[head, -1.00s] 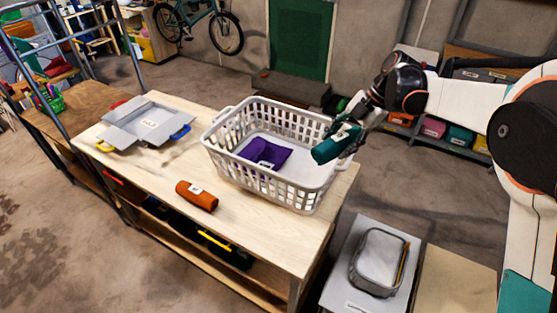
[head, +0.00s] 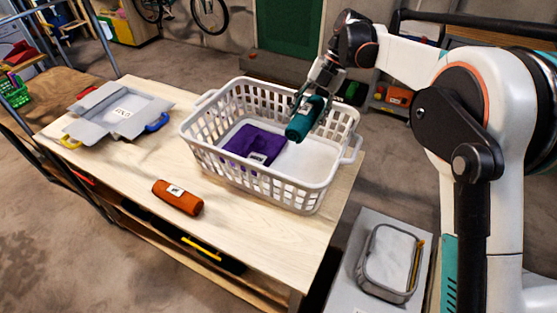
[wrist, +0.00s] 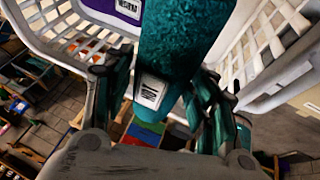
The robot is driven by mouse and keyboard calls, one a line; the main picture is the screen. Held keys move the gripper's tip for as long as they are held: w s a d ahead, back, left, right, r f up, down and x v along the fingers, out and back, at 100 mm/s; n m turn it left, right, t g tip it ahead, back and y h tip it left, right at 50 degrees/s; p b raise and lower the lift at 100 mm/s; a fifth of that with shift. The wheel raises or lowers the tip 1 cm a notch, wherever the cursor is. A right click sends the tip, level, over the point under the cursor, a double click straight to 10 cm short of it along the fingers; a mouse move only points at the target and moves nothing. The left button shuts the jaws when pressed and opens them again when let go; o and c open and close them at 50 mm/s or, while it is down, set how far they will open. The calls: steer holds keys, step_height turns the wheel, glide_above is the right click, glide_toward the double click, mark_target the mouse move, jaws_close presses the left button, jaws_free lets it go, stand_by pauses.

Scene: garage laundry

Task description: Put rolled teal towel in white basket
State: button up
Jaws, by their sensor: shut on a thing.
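The rolled teal towel (head: 305,119) is held in my gripper (head: 314,98), which is shut on it. In the head view the towel shows over the right part of the white basket (head: 253,187), tilted, with its lower end in front of the basket's inside. In the wrist view the teal towel (wrist: 178,45) runs up between the fingers, with a white label facing the camera. The basket's slatted walls (wrist: 265,50) show on both sides of it. A folded purple cloth (head: 255,142) with a label lies inside the basket on the left. The basket's right floor looks bare.
A rolled orange towel (head: 178,197) lies on the wooden table (head: 235,235) in front of the basket. A grey folding box (head: 118,112) with coloured handles stands at the table's left. A grey bin (head: 388,262) stands lower at the right.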

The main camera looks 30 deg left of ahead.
step_height(320, 180, down, 20)
steer(key=b, duration=0.4)
steer(key=shift+r, duration=0.2)
steer(key=shift+f, duration=0.1)
steer(key=o, duration=1.3)
steer(key=p+v, duration=0.3)
steer(key=v, duration=0.9)
steer(key=shift+d, duration=0.1)
